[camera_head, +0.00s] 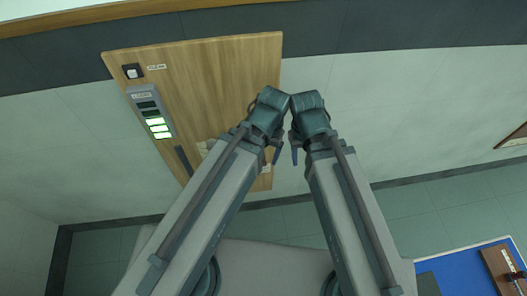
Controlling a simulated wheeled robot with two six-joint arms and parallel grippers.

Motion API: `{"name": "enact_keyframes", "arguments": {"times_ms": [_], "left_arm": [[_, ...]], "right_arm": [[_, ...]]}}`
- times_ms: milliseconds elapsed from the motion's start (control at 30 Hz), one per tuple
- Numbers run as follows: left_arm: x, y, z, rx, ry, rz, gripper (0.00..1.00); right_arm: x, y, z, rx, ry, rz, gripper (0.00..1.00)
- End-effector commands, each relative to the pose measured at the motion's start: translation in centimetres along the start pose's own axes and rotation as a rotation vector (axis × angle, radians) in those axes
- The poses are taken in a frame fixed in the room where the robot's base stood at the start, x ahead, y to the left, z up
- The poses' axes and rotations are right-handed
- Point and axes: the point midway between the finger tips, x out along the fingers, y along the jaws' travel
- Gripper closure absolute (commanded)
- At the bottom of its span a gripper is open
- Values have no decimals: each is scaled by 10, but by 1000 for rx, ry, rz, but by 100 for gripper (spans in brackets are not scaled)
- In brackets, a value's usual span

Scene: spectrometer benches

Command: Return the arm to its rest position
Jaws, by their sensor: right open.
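My two arms rise from the bottom of the head view and bend close together near the middle, their elbows almost meeting. My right gripper (294,153) hangs below its bent joint and points down; it is open and looks empty. My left gripper (276,153) is just left of it, small and partly hidden by its own arm, so its jaws cannot be made out. Neither gripper is seen to touch any object.
A wooden panel (225,75) stands behind my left arm, with a grey unit (143,96) showing green lights and a small dark switch (132,72). A blue surface (455,272) with a brown wooden piece (495,262) lies lower right. Pale wall fills the right.

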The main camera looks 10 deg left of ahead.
Motion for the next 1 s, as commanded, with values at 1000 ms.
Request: {"name": "enact_keyframes", "arguments": {"times_ms": [1000], "left_arm": [[196, 17, -13, 25, 4, -3, 18]], "right_arm": [[196, -17, -13, -22, 4, 4, 50]]}}
